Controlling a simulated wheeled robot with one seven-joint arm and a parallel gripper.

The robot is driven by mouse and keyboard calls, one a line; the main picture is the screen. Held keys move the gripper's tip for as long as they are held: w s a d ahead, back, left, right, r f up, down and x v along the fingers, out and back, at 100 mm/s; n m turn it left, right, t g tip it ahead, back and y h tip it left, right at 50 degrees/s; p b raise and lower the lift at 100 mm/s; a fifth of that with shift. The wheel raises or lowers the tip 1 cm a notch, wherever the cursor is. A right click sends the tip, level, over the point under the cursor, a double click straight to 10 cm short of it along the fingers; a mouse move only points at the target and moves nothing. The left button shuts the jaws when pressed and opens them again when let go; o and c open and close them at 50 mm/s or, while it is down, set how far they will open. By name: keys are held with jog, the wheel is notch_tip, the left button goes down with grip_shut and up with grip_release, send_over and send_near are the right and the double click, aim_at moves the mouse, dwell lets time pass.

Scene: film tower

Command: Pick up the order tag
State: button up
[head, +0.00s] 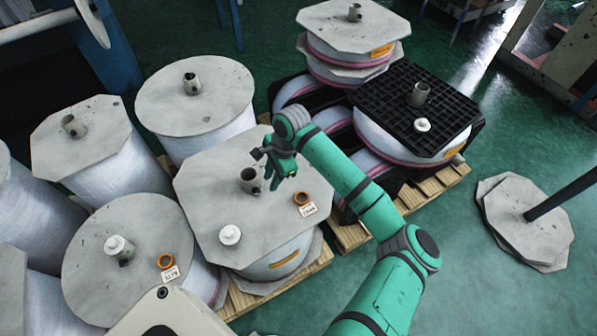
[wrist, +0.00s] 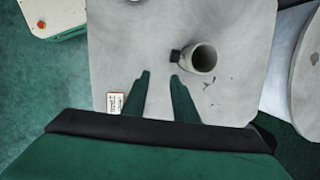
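In the wrist view a small white tag (wrist: 115,103) lies on the cover, just left of my left finger.
The core tube (wrist: 203,58) stands up close to my right finger. A white cap (head: 230,235) sits on the same cover. Wrapped rolls crowd the left, and a black pallet (head: 400,90) stands behind my arm. Green floor (head: 480,280) is open at the right.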

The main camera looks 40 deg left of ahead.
jog(key=t+h, duration=0.2)
send_over(299, 192)
jog(key=shift+n, duration=0.3)
notch_tip(299, 192, down, 11)
jog(key=shift+s+r, duration=0.15)
dwell(0.4)
jog(key=shift+a, duration=0.1)
grip_shut()
